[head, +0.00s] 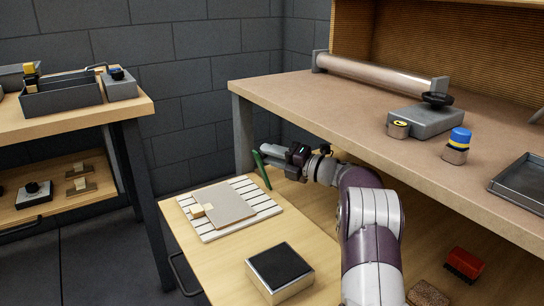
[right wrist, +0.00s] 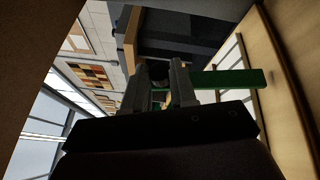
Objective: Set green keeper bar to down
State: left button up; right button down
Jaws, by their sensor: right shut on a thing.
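The green keeper bar (head: 262,171) stands steeply tilted in the head view, beside the far right corner of the slatted white board (head: 268,208). My right gripper (head: 268,152) is shut on the bar near its upper end. In the right wrist view the bar (right wrist: 235,79) runs out to the right from my right gripper's fingers (right wrist: 160,75), which hide part of it. A flat grey-brown panel (head: 226,207) with a small wooden block (head: 203,210) lies on the slatted board. My left gripper is not in view.
A workbench top (head: 350,100) overhangs my right arm, with a metal roller (head: 375,75) and a grey box (head: 425,120) on it. A dark-topped block (head: 279,272), a red brush (head: 464,264) and a brown block (head: 428,294) lie on the lower wooden surface. A side table (head: 75,118) stands left.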

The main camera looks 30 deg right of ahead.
jog(key=shift+a+f+n, duration=0.2)
jog(key=shift+a+n, duration=0.15)
jog(key=shift+n, duration=0.05)
jog(key=n+g+h+b, duration=0.2)
jog(key=n+h+b, duration=0.1)
jog(key=n+b, duration=0.25)
send_over(242, 200)
jog(key=d+p, duration=0.1)
jog(key=d, duration=0.1)
jog(key=f, duration=0.3)
jog(key=shift+d+f, duration=0.15)
jog(key=shift+d, duration=0.05)
jog(key=shift+a+f+n+g+h+b, duration=0.3)
jog(key=shift+a+f+n+h+b, duration=0.35)
jog(key=shift+f+n, duration=0.25)
jog(key=shift+s+a+f+n+h+b, duration=0.1)
jog(key=shift+a+f+n+h+b, duration=0.4)
jog(key=shift+f+n+b, duration=0.25)
jog(key=shift+a, duration=0.1)
jog(key=c, duration=0.9)
grip_release()
